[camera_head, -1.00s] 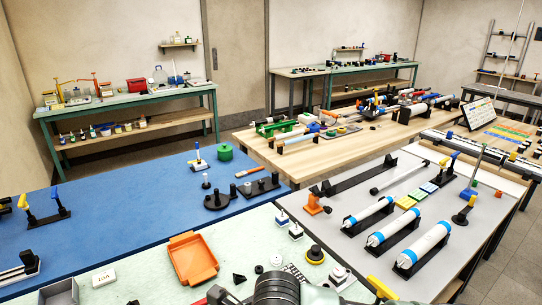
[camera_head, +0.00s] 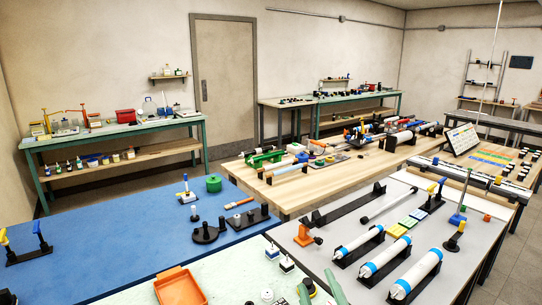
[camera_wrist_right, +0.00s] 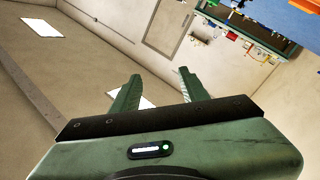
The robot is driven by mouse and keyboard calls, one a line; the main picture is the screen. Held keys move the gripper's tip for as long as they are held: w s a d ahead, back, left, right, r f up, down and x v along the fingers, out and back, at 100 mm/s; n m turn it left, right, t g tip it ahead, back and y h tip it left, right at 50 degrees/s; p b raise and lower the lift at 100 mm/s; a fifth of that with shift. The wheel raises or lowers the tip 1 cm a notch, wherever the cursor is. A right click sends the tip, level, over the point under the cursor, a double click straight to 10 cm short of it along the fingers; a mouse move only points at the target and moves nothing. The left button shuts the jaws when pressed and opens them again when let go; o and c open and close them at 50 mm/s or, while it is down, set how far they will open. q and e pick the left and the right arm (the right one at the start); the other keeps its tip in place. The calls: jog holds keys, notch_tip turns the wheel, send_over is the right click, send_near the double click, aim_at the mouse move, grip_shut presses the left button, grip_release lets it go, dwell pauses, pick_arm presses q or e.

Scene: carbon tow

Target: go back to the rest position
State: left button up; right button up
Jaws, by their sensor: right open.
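My right gripper (camera_head: 320,287) shows at the bottom edge of the head view, where only its green fingers reach into the picture, in front of the pale bench. In the right wrist view its two green fingers (camera_wrist_right: 158,76) stand apart with nothing between them. My left gripper is in neither view now.
The pale front bench bears an orange tray (camera_head: 180,287) and small parts. The blue bench (camera_head: 110,235) lies to the left. The grey table (camera_head: 335,240) at right holds several white rolls with blue bands (camera_head: 415,273). A wooden table (camera_head: 330,175) stands behind.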

jog(key=s+d+f+m+g+h, duration=0.2)
jog(key=s+d+f+g, duration=0.2)
jog(key=f, duration=0.4)
jog(key=s+d+f+m+g+h, duration=0.1)
jog(key=s+d+f+m+g, duration=0.25)
jog(key=f, duration=0.45)
jog(key=s+d+f+m+g, duration=0.15)
jog(key=s+f+g, duration=0.3)
jog(key=s, duration=0.45)
jog(key=s+d+f+g, duration=0.3)
jog(key=s+f, duration=0.3)
jog(key=s, duration=0.2)
notch_tip(320, 180, down, 27)
jog(key=s+g, duration=0.1)
jog(key=s, duration=0.1)
jog(key=s+d+f+g, duration=0.1)
jog(key=s+d+f, duration=0.1)
jog(key=s+f, duration=1.3)
jog(key=shift+s+d+f+n+g, duration=0.3)
jog(key=shift+s+n, duration=0.1)
jog(key=shift+s, duration=0.1)
